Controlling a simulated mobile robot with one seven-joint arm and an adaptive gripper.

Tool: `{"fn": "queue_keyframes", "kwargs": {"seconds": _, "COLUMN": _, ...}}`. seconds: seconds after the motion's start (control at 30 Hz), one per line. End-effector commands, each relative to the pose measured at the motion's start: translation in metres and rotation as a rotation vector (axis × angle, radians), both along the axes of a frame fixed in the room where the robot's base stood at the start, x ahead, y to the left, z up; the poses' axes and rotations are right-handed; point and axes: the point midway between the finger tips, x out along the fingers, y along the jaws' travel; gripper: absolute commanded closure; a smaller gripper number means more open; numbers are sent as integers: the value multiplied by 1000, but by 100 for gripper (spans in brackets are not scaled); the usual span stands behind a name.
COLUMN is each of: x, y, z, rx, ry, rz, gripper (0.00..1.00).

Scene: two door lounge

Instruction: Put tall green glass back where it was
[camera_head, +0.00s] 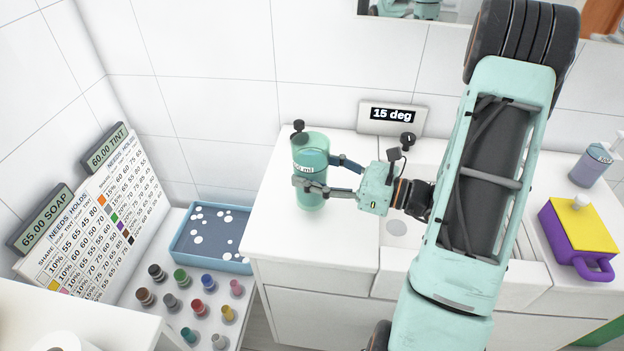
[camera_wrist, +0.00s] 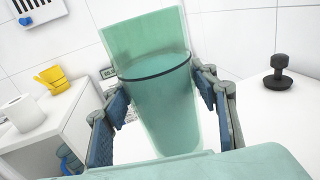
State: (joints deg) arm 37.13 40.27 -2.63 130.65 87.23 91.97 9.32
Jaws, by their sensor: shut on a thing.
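The tall green glass (camera_head: 313,200) is a translucent green cylinder with a white label at mid-height. It stands upright at the white counter's left part in the head view. My gripper (camera_head: 322,178) reaches in from the right and is shut around its middle. In the wrist view the glass (camera_wrist: 158,85) fills the centre between the two finger pads. A dark ring line crosses it and liquid seems to show inside. I cannot tell whether its base touches the counter.
A black stopper (camera_wrist: 278,72) stands on the white surface. A "15 deg" display (camera_head: 391,117) stands behind a sink (camera_head: 398,228). A blue tray (camera_head: 183,240) with white discs and several coloured bottles (camera_head: 181,277) sit lower left. A purple-yellow jug (camera_head: 578,238) and soap dispenser (camera_head: 591,164) stand right.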

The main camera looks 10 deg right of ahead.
Motion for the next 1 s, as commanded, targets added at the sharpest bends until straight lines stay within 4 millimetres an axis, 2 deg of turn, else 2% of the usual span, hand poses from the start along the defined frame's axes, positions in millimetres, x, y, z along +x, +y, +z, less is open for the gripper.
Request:
{"fn": "queue_keyframes", "kwargs": {"seconds": 0.23, "x": 2, "y": 0, "z": -29, "rx": 2, "ry": 0, "rz": 0, "gripper": 82}}
{"fn": "queue_keyframes", "kwargs": {"seconds": 0.7, "x": 2, "y": 0, "z": -37, "rx": 1, "ry": -2, "rz": 0, "gripper": 82}}
{"fn": "queue_keyframes", "kwargs": {"seconds": 0.73, "x": 2, "y": 0, "z": -36, "rx": -1, "ry": -1, "rz": 0, "gripper": 43}}
{"fn": "queue_keyframes", "kwargs": {"seconds": 0.87, "x": 2, "y": 0, "z": -36, "rx": -1, "ry": -1, "rz": 0, "gripper": 29}}
{"fn": "queue_keyframes", "kwargs": {"seconds": 1.0, "x": 2, "y": 0, "z": -36, "rx": -1, "ry": -1, "rz": 0, "gripper": 29}}
